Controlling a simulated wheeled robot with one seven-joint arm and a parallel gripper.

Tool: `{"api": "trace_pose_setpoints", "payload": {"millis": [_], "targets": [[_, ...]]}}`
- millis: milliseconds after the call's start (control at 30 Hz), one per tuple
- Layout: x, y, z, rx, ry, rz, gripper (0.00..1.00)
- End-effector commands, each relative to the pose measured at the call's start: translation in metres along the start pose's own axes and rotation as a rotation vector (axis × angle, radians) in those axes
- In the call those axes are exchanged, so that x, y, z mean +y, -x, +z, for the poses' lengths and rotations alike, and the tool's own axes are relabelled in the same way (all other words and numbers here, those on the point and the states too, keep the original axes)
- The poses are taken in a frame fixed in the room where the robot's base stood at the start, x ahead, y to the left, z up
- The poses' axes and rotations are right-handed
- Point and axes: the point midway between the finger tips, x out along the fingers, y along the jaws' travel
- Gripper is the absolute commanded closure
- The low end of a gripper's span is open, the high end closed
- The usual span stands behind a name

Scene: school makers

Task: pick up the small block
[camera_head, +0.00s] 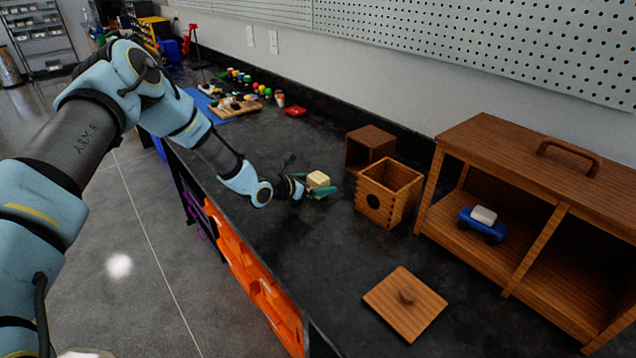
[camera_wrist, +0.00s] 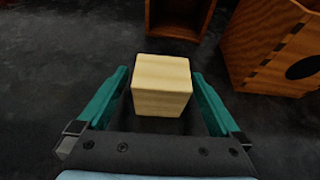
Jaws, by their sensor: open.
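The small block (camera_wrist: 161,85) is a pale wooden cube. In the wrist view it lies between the two teal fingers of my gripper (camera_wrist: 163,95), with a gap on each side. The fingers are open around it. In the head view the block (camera_head: 318,179) shows at my gripper (camera_head: 320,187), over the dark countertop, left of the wooden boxes. I cannot tell from these views whether it rests on the counter.
An open wooden box with a round hole (camera_head: 373,201) stands right of my gripper, with another wooden box (camera_head: 371,139) behind it. A wooden lid (camera_head: 405,303) lies in front. A wooden shelf (camera_head: 500,150) holding a blue toy car (camera_head: 482,227) stands at right. Paint jars are farther back.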

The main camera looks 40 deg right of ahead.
Motion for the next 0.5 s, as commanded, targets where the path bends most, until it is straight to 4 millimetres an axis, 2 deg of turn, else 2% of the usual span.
{"api": "trace_pose_setpoints", "payload": {"millis": [167,500], "targets": [[-0.0003,-0.0001,-0.0004,0.000,0.000,-0.001,0.01],[-0.0004,0.0002,-0.0003,0.000,0.000,-0.001,0.39]]}}
